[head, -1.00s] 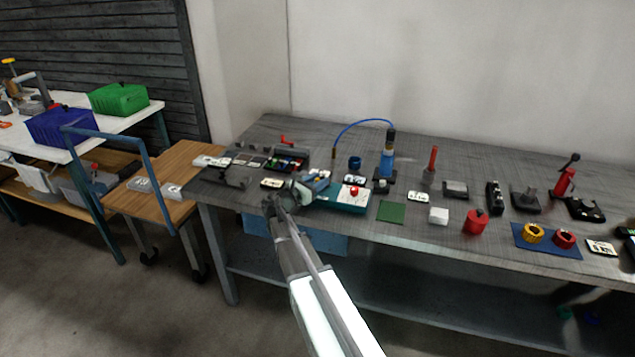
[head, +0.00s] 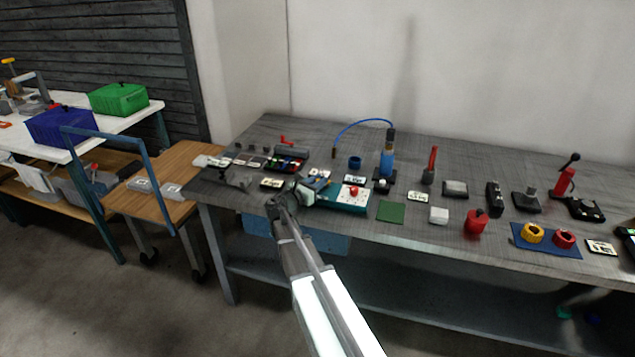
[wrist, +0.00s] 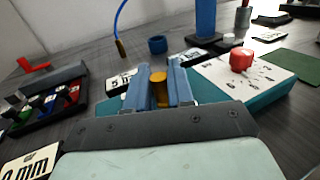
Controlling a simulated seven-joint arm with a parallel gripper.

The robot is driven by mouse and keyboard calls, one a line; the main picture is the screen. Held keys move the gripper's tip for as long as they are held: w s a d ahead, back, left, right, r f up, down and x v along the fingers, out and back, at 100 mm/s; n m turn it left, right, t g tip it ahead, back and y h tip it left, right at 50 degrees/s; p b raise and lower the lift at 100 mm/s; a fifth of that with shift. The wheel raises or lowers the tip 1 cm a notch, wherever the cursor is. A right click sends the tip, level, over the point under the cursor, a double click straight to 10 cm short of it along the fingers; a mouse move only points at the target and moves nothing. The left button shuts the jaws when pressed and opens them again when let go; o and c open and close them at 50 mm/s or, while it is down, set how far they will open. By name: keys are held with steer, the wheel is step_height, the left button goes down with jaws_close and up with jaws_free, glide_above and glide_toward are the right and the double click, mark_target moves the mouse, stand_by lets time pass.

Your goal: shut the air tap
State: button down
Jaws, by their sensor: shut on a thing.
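My gripper (head: 304,189) is at the left end of the teal box (head: 335,197) on the grey bench. In the wrist view its two blue fingers (wrist: 158,84) are shut on a short brass-coloured cylinder (wrist: 158,90), which stands between them. The cylinder's lower part is hidden by the gripper. The teal box (wrist: 282,92) has a white marked top with a red knob (wrist: 241,60), right of the fingers and apart from them. A red lever (head: 287,140) stands farther back on the left; it also shows in the wrist view (wrist: 33,65). I cannot tell for sure which part is the air tap.
A blue ring (wrist: 158,44) stands behind the fingers. A dark tray (wrist: 58,98) of coloured parts is left. A green mat (head: 391,211) lies right of the box.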

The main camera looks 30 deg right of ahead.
steer(key=n+t, duration=0.1)
steer(key=s+n+t+y, duration=0.2)
steer(key=t, duration=0.1)
steer(key=shift+d, duration=0.25)
steer(key=shift+s+d+n+t+y, duration=0.15)
steer(key=shift+d+n+t+y, duration=0.05)
steer(key=shift+n+t+y, duration=0.7)
steer(key=shift+s+d+n+t+y, duration=0.1)
steer(key=shift+d+n+t+y, duration=0.05)
steer(key=shift+n+t+y, duration=0.7)
steer(key=shift+t+y, duration=0.25)
steer(key=shift+y, duration=0.4)
steer(key=shift+d, duration=0.1)
steer(key=c, duration=1.1)
jaws_free()
steer(key=shift+v, duration=3.8)
